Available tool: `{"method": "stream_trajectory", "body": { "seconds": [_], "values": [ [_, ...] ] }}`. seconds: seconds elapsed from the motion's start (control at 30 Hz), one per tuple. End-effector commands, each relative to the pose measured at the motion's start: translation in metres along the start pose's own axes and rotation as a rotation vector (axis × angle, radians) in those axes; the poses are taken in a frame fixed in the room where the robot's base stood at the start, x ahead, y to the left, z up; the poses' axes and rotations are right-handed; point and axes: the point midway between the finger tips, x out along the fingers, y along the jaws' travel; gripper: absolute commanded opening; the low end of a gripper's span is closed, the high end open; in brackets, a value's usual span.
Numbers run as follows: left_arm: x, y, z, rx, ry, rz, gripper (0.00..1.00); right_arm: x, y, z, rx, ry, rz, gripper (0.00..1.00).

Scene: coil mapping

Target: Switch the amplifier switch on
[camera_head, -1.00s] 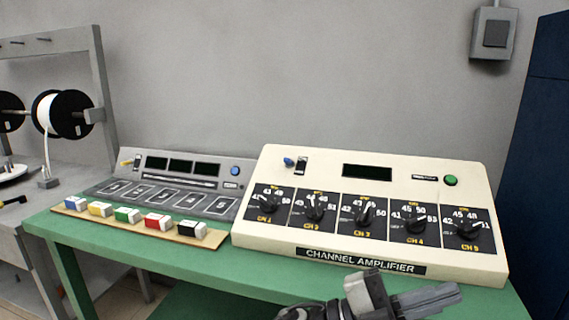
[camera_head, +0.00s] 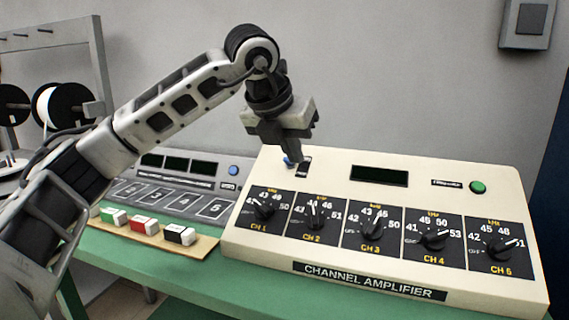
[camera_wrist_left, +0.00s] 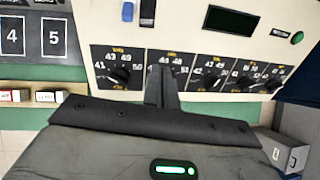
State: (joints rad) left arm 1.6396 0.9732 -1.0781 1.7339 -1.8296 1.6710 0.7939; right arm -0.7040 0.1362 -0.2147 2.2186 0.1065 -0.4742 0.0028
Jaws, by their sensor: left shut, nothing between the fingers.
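The cream channel amplifier (camera_head: 330,172) stands on the green bench. Its switch, a small blue-tipped lever (camera_head: 290,162), is at the upper left of the panel beside a small black-and-white plate (camera_head: 304,167). My left gripper (camera_head: 291,154) is shut and empty, pointing down in front of the lever's upper part in the head view. I cannot tell whether it touches the lever. In the left wrist view the blue lever (camera_wrist_left: 128,11) is at the top edge, beyond and left of the shut fingers (camera_wrist_left: 161,70). My right gripper is not in view.
A grey console (camera_head: 200,174) with displays stands left of the amplifier. Several coloured blocks, including a red one (camera_head: 144,225), sit on a strip before it. The amplifier also carries a row of dials and a green button (camera_head: 478,187).

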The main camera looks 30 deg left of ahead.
Motion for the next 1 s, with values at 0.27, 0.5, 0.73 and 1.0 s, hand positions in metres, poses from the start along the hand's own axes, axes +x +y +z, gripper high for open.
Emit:
{"method": "stream_trajectory", "body": {
  "seconds": [0.27, 0.5, 0.73, 1.0],
  "values": [
    [-0.028, 0.04, 0.014, -0.083, -0.058, 0.141, 0.0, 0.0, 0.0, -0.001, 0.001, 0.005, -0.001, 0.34],
    [-0.028, 0.039, 0.014, -0.081, -0.057, 0.139, 0.0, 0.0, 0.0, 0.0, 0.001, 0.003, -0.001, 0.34],
    [-0.012, 0.041, 0.014, -0.081, -0.053, 0.138, 0.0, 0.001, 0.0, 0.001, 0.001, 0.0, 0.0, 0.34],
    [0.037, 0.048, 0.016, -0.08, -0.051, 0.138, 0.0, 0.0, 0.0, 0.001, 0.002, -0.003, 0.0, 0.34]
  ]
}}
